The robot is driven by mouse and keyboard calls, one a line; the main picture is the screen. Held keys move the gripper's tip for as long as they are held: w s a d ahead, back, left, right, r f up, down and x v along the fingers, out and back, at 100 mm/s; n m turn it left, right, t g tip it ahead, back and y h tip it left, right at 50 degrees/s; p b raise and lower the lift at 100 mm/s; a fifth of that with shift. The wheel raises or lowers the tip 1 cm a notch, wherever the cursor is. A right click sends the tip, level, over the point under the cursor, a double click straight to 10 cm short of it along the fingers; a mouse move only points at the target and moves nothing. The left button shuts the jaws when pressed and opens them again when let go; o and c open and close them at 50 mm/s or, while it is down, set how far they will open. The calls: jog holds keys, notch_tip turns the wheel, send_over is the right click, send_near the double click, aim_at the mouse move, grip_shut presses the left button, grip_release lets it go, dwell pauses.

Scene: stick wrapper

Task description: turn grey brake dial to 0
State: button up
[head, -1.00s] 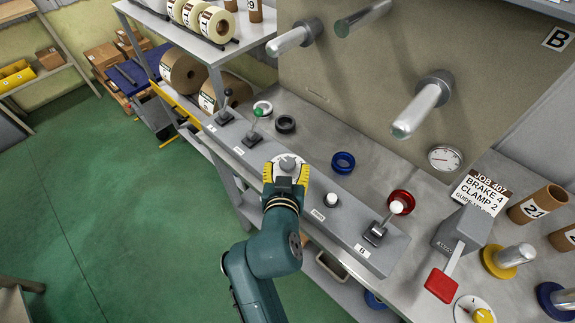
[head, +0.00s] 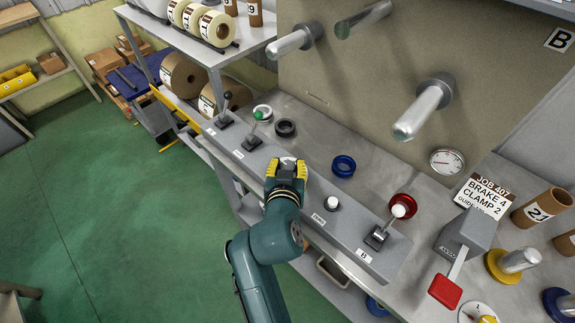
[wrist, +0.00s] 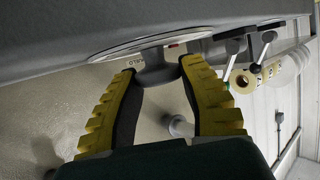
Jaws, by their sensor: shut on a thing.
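The grey brake dial (head: 289,160) sits on the long grey control panel, mostly covered by my gripper in the head view. In the wrist view the grey knob of the dial (wrist: 157,74) stands out from a pale round plate (wrist: 140,46). My gripper (head: 287,169) has its yellow-and-black fingers on both sides of this knob. In the wrist view the fingertips of my gripper (wrist: 157,68) close against the knob from left and right. The dial's pointer and most of its numbers are hidden, so its setting cannot be read.
The control panel (head: 340,232) carries several levers, including one with a green knob (head: 258,115), and a white button (head: 332,203). A card (head: 484,194) reads brake 4, clamp 2. A red-handled lever (head: 445,291) and a yellow-knobbed dial (head: 480,316) stand at lower right.

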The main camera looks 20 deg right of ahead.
jog(key=shift+y+p, duration=0.3)
jog(key=shift+p, duration=0.25)
jog(key=p, duration=0.2)
jog(key=n+y+p, duration=0.1)
jog(key=p, duration=0.1)
jog(key=shift+s+d+r+n+t, duration=0.1)
jog(key=shift+r+n+t, duration=0.2)
jog(key=n+y+p, duration=0.1)
jog(key=p, duration=0.2)
jog(key=shift+y, duration=0.4)
jog(key=shift+f+n+t+y+p, duration=0.15)
jog(key=shift+n+t+y+p, duration=0.25)
jog(key=shift+n+y+p, duration=0.35)
jog(key=shift+f+n+y, duration=0.3)
jog(key=shift+n+y, duration=0.45)
jog(key=o, duration=1.1)
jog(key=shift+r, duration=0.15)
